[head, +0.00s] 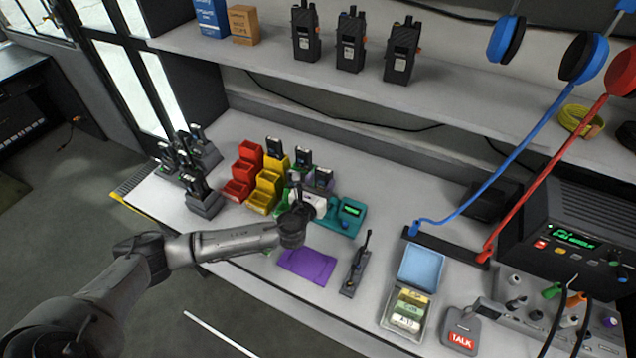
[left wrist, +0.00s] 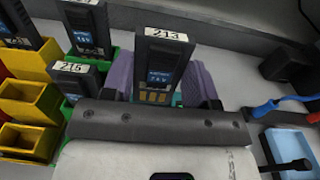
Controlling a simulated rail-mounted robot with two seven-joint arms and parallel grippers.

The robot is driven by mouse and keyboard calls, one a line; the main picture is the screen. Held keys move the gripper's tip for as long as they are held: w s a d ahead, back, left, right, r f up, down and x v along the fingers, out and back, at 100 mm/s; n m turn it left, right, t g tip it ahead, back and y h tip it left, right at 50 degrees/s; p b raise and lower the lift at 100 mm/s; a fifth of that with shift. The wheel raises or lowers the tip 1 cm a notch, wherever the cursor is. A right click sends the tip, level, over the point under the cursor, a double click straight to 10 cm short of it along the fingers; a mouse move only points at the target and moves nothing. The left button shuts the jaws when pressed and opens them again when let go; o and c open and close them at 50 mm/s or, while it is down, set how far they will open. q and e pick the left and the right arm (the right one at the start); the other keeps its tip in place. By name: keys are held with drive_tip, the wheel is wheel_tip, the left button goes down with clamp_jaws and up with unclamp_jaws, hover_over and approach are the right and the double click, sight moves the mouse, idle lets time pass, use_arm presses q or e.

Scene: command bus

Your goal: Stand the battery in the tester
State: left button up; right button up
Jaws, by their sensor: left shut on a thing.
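The battery (left wrist: 160,70), dark with a blue label and the tag 213, stands upright between the fingers of my left gripper (left wrist: 160,100) in the left wrist view. I cannot tell whether the battery's lower end touches anything. The teal tester (head: 350,212) with a lit green display is close by on the right, its left part hidden by the gripper. My right gripper is out of view.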

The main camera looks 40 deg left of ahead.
sight(323, 187)
use_arm(q)
drive_tip(key=shift+s, duration=0.1)
drive_tip(key=shift+f, duration=0.15)
drive_tip(key=shift+f+b, duration=1.6)
drive_tip(key=shift+b, duration=0.35)
drive_tip(key=shift+f+b, duration=1.6)
drive_tip(key=shift+b, duration=0.2)
drive_tip(key=shift+f, duration=0.55)
drive_tip(key=shift+f+b, duration=0.1)
drive_tip(key=shift+b, duration=0.2)
drive_tip(key=shift+f, duration=0.25)
drive_tip(key=o, duration=1)
